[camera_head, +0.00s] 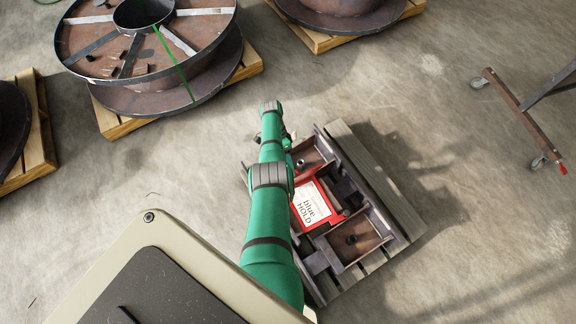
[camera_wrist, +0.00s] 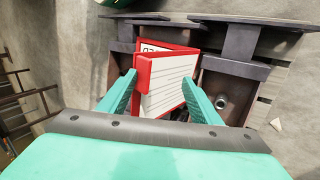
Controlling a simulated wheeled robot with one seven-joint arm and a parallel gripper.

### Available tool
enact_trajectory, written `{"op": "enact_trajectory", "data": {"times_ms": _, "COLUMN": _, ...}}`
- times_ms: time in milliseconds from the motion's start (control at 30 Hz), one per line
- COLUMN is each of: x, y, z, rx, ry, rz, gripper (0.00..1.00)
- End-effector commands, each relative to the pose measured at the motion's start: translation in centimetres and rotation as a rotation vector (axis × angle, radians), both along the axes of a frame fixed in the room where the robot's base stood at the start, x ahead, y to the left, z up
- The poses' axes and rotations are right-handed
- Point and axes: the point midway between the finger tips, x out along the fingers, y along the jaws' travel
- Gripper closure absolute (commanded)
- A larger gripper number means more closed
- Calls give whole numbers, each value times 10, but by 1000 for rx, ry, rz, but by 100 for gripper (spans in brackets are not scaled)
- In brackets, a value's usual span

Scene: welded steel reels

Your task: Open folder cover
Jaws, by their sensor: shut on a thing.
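In the wrist view the folder's red edge (camera_wrist: 168,59) and a white lined sheet (camera_wrist: 162,92) stand between the teal fingers of my gripper (camera_wrist: 160,79). The cover looks tilted up there, but how far it is open is unclear. My gripper is shut on the folder cover, fingers on either side. In the head view the arm hides most of the gripper.
The steel fixture (camera_head: 360,243) has open compartments beside the folder and rests on a wooden pallet (camera_head: 372,165). A large rusty reel (camera_head: 150,40) stands on a pallet at upper left. A wheeled frame (camera_head: 520,115) is at right. The concrete floor between is clear.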

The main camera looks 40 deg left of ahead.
Motion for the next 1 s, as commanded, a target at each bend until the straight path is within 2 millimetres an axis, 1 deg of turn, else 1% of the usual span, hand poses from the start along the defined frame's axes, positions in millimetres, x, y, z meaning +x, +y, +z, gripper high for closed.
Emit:
{"op": "enact_trajectory", "data": {"times_ms": 33, "x": -6, "y": -2, "z": -12, "rx": 10, "ry": 2, "rz": 4, "gripper": 49}}
{"op": "enact_trajectory", "data": {"times_ms": 67, "x": -6, "y": -2, "z": -12, "rx": 11, "ry": 1, "rz": 3, "gripper": 45}}
{"op": "enact_trajectory", "data": {"times_ms": 100, "x": -6, "y": -2, "z": -12, "rx": 11, "ry": 1, "rz": 3, "gripper": 43}}
{"op": "enact_trajectory", "data": {"times_ms": 400, "x": -5, "y": -2, "z": -11, "rx": 12, "ry": -1, "rz": 1, "gripper": 45}}
{"op": "enact_trajectory", "data": {"times_ms": 467, "x": -4, "y": -1, "z": -8, "rx": 13, "ry": -2, "rz": 0, "gripper": 48}}
{"op": "enact_trajectory", "data": {"times_ms": 533, "x": -2, "y": 2, "z": -3, "rx": 14, "ry": -4, "rz": 0, "gripper": 55}}
{"op": "enact_trajectory", "data": {"times_ms": 567, "x": -1, "y": 4, "z": 0, "rx": 14, "ry": -4, "rz": 0, "gripper": 60}}
{"op": "enact_trajectory", "data": {"times_ms": 633, "x": 2, "y": 9, "z": 10, "rx": 14, "ry": -5, "rz": 1, "gripper": 80}}
{"op": "enact_trajectory", "data": {"times_ms": 667, "x": 3, "y": 11, "z": 15, "rx": 14, "ry": -5, "rz": 1, "gripper": 86}}
{"op": "enact_trajectory", "data": {"times_ms": 900, "x": 16, "y": 30, "z": 58, "rx": 10, "ry": -5, "rz": 2, "gripper": 86}}
{"op": "enact_trajectory", "data": {"times_ms": 1000, "x": 19, "y": 37, "z": 71, "rx": 7, "ry": -4, "rz": 2, "gripper": 86}}
